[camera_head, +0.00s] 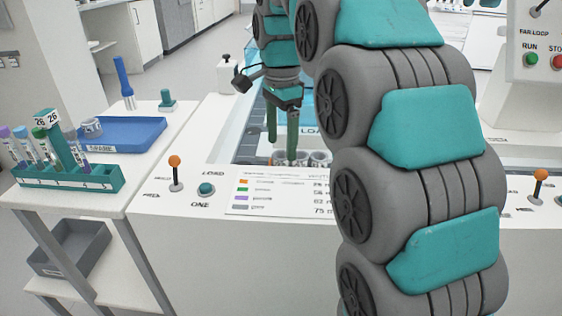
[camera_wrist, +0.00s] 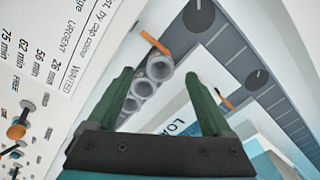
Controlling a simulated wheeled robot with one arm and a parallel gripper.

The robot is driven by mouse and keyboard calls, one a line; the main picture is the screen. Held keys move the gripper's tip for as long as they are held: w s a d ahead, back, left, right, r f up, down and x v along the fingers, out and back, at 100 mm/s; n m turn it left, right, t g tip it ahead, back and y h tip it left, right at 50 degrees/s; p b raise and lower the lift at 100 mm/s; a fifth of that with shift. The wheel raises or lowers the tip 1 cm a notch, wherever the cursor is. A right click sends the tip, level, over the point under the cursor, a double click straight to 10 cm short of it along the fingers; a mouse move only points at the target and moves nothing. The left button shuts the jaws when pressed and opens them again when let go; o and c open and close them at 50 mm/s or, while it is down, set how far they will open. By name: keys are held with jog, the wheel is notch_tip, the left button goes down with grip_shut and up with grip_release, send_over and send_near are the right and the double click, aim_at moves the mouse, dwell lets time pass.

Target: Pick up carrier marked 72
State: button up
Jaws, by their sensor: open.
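My gripper (camera_head: 282,150) is open and empty, pointing down over the load area behind the sign panel. In the wrist view its two green fingers (camera_wrist: 158,82) stand wide apart. A row of grey, hollow, round carriers (camera_wrist: 143,88) lies beyond and between the fingertips. The carriers also show in the head view (camera_head: 316,157), just below and right of the fingers, partly hidden by my arm. No number 72 can be read on any of them.
A green tube rack (camera_head: 75,178) tagged 26 and a blue tray (camera_head: 135,133) stand on the left table. A lever (camera_head: 175,170) and teal button (camera_head: 206,189) stick up left of the sign panel (camera_head: 272,197). Dark discs (camera_wrist: 198,18) sit on the grey track.

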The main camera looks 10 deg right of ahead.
aim_at(281, 162)
jog(key=shift+f, duration=1.35)
jog(key=c, duration=1.1)
